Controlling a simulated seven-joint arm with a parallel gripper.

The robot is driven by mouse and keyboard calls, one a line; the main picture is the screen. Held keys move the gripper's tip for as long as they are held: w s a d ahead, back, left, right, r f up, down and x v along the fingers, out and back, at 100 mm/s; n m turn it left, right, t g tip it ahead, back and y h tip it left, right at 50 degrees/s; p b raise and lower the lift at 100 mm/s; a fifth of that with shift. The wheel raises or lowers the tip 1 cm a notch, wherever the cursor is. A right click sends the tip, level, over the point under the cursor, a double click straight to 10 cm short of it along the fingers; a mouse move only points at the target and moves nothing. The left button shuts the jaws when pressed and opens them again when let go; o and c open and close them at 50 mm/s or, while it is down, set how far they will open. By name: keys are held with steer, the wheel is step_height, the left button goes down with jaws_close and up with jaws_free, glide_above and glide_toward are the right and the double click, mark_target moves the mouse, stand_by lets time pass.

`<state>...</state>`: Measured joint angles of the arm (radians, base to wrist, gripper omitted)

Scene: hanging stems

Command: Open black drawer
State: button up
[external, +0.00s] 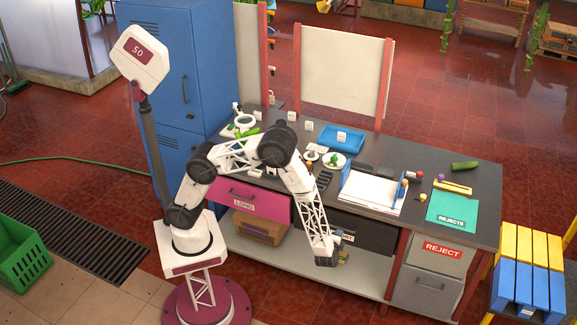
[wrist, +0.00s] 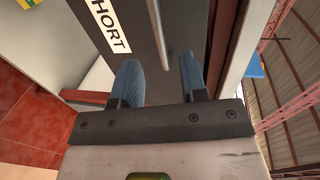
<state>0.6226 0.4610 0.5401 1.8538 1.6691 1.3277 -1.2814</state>
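The black drawer (external: 376,239) is in the workbench front, right of the magenta drawer, and looks shut. Its white label, partly hidden by my arm, reads "…HORT" in the wrist view (wrist: 108,25). My gripper (external: 327,259) is low in front of the black drawer's left part. In the wrist view my gripper (wrist: 160,78) has two blue fingers set apart with nothing clasped between them. A thin grey bar (wrist: 180,50), apparently the drawer handle, shows just beyond the gap. I cannot tell whether a finger touches it.
The magenta LONG drawer (external: 246,198) is left of the black one. The grey REJECT drawers (external: 430,270) are at right. A lower shelf (external: 290,262) holds a cardboard box (external: 258,227). The benchtop carries a blue-edged tray (external: 370,192) and several small items.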

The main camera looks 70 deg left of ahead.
mark_target(342, 227)
steer(key=shift+x, duration=3.85)
jaws_close()
